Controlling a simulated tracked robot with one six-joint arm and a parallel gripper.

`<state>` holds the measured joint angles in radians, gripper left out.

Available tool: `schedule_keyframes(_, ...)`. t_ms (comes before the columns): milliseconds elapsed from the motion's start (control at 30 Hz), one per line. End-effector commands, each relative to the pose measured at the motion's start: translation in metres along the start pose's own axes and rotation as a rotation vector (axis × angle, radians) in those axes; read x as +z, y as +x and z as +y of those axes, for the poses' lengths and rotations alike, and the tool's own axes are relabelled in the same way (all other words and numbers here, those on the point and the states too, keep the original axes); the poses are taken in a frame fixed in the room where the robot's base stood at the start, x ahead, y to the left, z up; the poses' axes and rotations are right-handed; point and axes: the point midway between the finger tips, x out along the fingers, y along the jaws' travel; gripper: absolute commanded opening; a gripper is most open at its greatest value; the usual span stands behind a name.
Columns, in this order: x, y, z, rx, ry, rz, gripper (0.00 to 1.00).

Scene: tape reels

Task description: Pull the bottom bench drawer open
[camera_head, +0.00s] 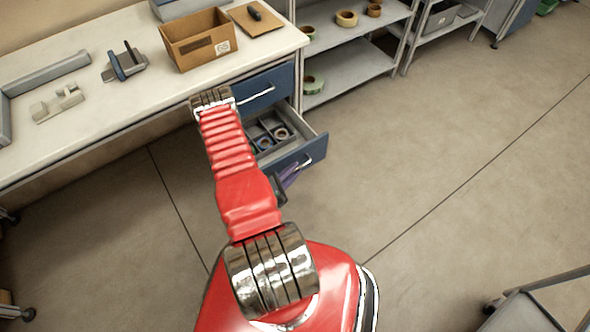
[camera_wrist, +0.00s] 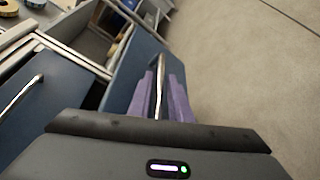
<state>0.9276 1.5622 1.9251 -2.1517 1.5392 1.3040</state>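The bottom bench drawer (camera_head: 290,156) stands pulled out from under the bench, with several compartments and some tape reels inside. Its blue front (camera_wrist: 128,82) and metal handle (camera_wrist: 161,72) show in the wrist view. My gripper (camera_wrist: 163,95) has its two purple fingers on either side of this handle, close against it, and looks shut on it. In the head view my gripper (camera_head: 291,174) is at the drawer front, partly hidden by my red arm. The upper drawer (camera_head: 265,88) is closed above it, and its handle shows in the wrist view (camera_wrist: 20,95).
The bench top (camera_head: 140,85) carries a cardboard box (camera_head: 198,40), a tape dispenser (camera_head: 125,64) and a clipboard (camera_head: 256,18). A shelf unit (camera_head: 345,75) with tape rolls stands right of the bench. The floor in front of the drawer is clear to the right. A cart (camera_head: 520,312) is at the lower right.

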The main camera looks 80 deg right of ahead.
Motion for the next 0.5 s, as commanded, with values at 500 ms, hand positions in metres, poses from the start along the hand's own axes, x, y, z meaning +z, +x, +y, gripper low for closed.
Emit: schedule_keyframes(500, 0.0002, 0.0085, 0.0001, 0.001, 0.000, 0.000, 0.14)
